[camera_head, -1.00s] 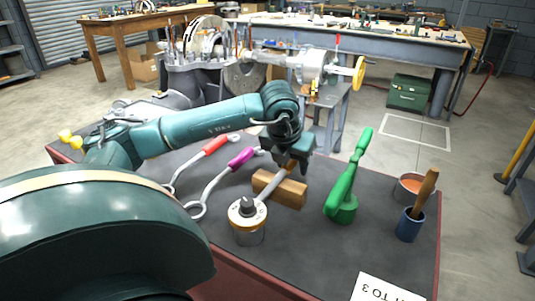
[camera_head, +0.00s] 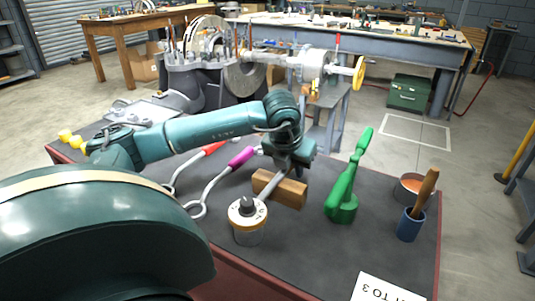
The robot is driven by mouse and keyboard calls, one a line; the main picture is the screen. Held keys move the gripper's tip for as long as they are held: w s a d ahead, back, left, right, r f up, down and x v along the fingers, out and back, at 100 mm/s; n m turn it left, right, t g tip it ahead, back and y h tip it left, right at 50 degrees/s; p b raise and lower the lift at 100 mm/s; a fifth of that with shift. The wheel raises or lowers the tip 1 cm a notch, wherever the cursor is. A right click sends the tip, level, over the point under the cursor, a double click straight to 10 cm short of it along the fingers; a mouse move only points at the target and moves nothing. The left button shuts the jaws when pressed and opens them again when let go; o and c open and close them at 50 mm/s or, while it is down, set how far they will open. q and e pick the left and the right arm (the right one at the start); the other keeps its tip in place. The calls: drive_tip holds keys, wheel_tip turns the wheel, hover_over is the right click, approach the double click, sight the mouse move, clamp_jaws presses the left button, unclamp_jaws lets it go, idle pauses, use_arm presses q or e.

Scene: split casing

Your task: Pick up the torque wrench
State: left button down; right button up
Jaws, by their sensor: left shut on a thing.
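The torque wrench (camera_head: 273,186) seems to be the tool with the grey shaft resting slantwise across a wooden block (camera_head: 288,194). Its near end meets a round pale dial-like head with a dark knob (camera_head: 247,210), above a grey cylinder. My left gripper (camera_head: 291,166) is shut around the far handle end of this tool, just behind the block, and hides most of the handle. The shaft still lies at the top of the block; whether it touches I cannot tell. My right gripper is not in view.
Magenta-handled (camera_head: 241,157) and red-handled (camera_head: 213,148) ring tools lie left of the block. A green tool (camera_head: 343,197) stands to its right. A blue cup with a brush (camera_head: 409,226) and an orange-filled bowl (camera_head: 407,188) are at the right edge.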

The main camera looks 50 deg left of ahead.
use_arm(q)
drive_tip(key=shift+r, duration=0.1)
idle(0.3)
wheel_tip(320, 180, up, 10)
drive_tip(key=shift+p, duration=0.7)
drive_tip(key=c, duration=1.9)
unclamp_jaws()
clamp_jaws()
